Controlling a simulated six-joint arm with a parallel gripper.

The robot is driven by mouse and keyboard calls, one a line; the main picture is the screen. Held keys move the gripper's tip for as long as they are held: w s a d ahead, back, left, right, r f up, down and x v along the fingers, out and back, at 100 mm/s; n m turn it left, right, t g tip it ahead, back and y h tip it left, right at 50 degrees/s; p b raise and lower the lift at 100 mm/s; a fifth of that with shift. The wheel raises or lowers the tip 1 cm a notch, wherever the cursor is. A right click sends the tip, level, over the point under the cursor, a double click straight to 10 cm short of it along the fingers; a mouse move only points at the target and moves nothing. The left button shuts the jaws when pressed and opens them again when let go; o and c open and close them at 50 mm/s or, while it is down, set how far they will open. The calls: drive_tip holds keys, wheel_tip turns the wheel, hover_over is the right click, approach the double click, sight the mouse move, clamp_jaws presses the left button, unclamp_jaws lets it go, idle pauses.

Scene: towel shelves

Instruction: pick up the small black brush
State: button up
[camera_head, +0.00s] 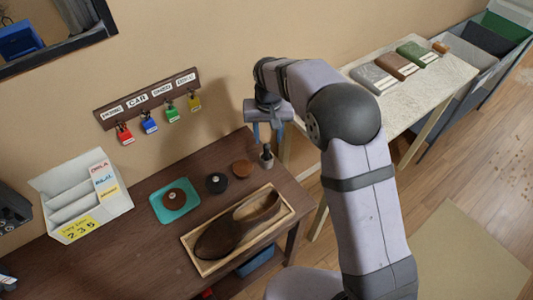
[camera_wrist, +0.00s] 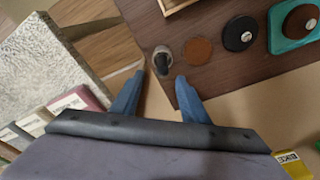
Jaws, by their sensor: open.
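A small black upright piece, which looks like the brush (camera_wrist: 163,64), stands in a small grey holder (camera_wrist: 157,50) near the right end of the dark wooden table. In the head view the black brush (camera_head: 266,149) shows just below my gripper, above the grey holder (camera_head: 267,160). My gripper (camera_wrist: 160,76) is open and empty, its two blue fingers pointing down at the table with the brush between and beyond their tips. In the head view my gripper (camera_head: 267,142) hangs close above the brush. I cannot tell the exact height gap.
A brown disc (camera_head: 242,169), a black round tin (camera_head: 216,182) and a teal tray (camera_head: 161,207) lie to the left. A wooden box (camera_head: 204,270) with a brown shoe is in front. A pale table (camera_head: 435,92) stands right.

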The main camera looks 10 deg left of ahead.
sight(267, 145)
drive_tip(key=shift+w+a+f+p, duration=0.15)
drive_tip(key=shift+f+p, duration=0.8)
drive_tip(key=shift+f, duration=0.9)
drive_tip(key=shift+w+a+f+p, duration=0.1)
drive_tip(key=shift+f+p, duration=0.8)
drive_tip(key=shift+f, duration=0.95)
drive_tip(key=shift+c, duration=0.6)
clamp_jaws()
